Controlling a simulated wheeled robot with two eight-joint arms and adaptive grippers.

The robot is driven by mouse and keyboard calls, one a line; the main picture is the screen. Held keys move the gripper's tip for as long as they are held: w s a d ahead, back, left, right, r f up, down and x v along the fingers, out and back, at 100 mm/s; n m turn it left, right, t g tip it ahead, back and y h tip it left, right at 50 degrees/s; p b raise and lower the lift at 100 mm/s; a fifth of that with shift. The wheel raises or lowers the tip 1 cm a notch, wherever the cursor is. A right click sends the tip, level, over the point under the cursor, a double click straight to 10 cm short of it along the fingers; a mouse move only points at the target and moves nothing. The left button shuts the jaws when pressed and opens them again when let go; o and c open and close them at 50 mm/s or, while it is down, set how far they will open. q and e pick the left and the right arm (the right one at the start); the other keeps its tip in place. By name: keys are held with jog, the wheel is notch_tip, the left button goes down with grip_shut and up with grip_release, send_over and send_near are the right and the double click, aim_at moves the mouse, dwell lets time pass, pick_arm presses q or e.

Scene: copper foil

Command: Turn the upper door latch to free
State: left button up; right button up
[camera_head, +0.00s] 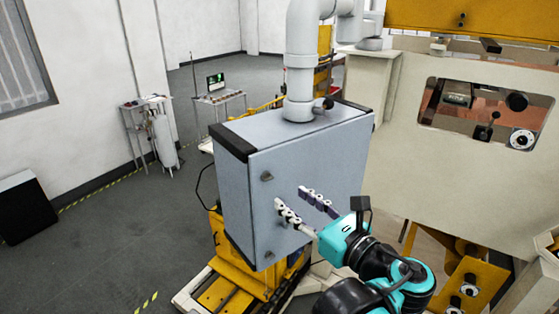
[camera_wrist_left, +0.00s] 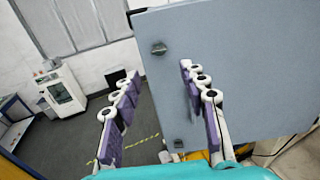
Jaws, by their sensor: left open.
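The upper door latch (camera_head: 267,176) is a small dark knob near the left edge of the grey-blue cabinet door (camera_head: 310,160). It also shows in the left wrist view (camera_wrist_left: 158,48), where its wing looks roughly level; its exact turn is hard to tell. A lower latch (camera_head: 268,254) sits below it and shows in the left wrist view (camera_wrist_left: 178,143). My left gripper (camera_head: 292,197) is open and empty, with its fingers apart. It is in front of the door, right of and lower than the upper latch in the head view.
A thick grey pipe (camera_head: 300,60) rises from the cabinet top. The cabinet stands on a yellow base (camera_head: 240,275). A large beige machine (camera_head: 460,170) is at the right. Open grey floor (camera_head: 110,230) lies to the left.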

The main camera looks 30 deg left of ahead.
aim_at(270, 179)
pick_arm(q)
jog(key=x, duration=0.2)
jog(key=p+x, duration=0.1)
jog(key=x, duration=0.2)
jog(key=r+x, duration=0.1)
jog(key=x, duration=0.1)
jog(key=shift+w+a, duration=0.2)
jog(key=shift+a, duration=0.1)
grip_shut()
